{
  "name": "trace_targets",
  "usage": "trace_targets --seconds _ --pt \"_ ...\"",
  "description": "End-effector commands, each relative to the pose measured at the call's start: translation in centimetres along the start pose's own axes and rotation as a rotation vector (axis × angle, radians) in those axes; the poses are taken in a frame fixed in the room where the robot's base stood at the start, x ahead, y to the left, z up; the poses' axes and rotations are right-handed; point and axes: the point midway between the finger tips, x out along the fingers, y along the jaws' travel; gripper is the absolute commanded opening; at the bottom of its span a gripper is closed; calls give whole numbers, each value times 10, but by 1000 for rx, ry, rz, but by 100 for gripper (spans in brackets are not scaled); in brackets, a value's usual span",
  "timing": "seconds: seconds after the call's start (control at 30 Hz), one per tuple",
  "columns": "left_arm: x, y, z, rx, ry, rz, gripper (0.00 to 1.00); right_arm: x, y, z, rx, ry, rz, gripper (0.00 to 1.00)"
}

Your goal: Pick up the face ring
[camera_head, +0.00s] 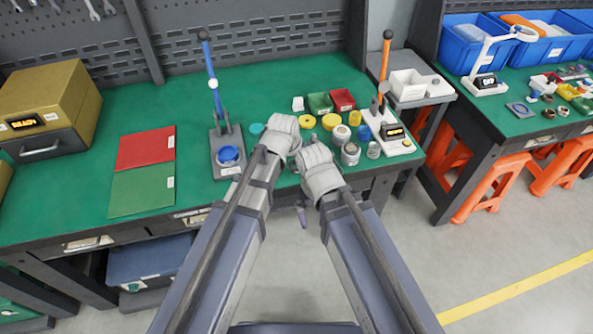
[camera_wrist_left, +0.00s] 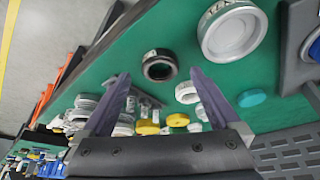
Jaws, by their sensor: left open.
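In the left wrist view a dark metal ring (camera_wrist_left: 160,65) lies flat on the green bench, with a white ring (camera_wrist_left: 187,92) beside it. I cannot tell for sure which is the face ring. My left gripper (camera_wrist_left: 163,86) is open and empty; its two fingers point toward the bench around the area of these rings, not touching the dark ring. In the head view my left wrist hides its fingers and the bench beneath. My right gripper (camera_head: 302,216) shows only a small purple finger part low by the bench's front edge; its opening is hidden.
A larger white round part (camera_wrist_left: 232,32) and a teal cap (camera_wrist_left: 252,98) lie nearby. A blue-handled press (camera_head: 212,75) and red and green sheets (camera_head: 145,150) are left.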

Motion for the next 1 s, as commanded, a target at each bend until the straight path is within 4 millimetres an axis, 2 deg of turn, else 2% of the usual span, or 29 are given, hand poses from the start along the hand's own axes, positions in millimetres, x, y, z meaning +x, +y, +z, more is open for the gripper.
trace_targets --seconds 0.03,0.1,0.37,0.9,1.0 --pt "12 0 1 0 0 0 96 12 -1 -1 0 0 0 96" --pt "17 0 1 0 0 0 96 16 -2 -1 0 0 0 96" --pt "16 -1 0 0 0 0 96 15 -1 -1 0 0 0 96" --pt "16 -1 0 0 0 0 37 15 -1 -1 0 0 0 96" --pt "16 -1 0 0 0 0 29 15 -1 -1 0 0 0 96"
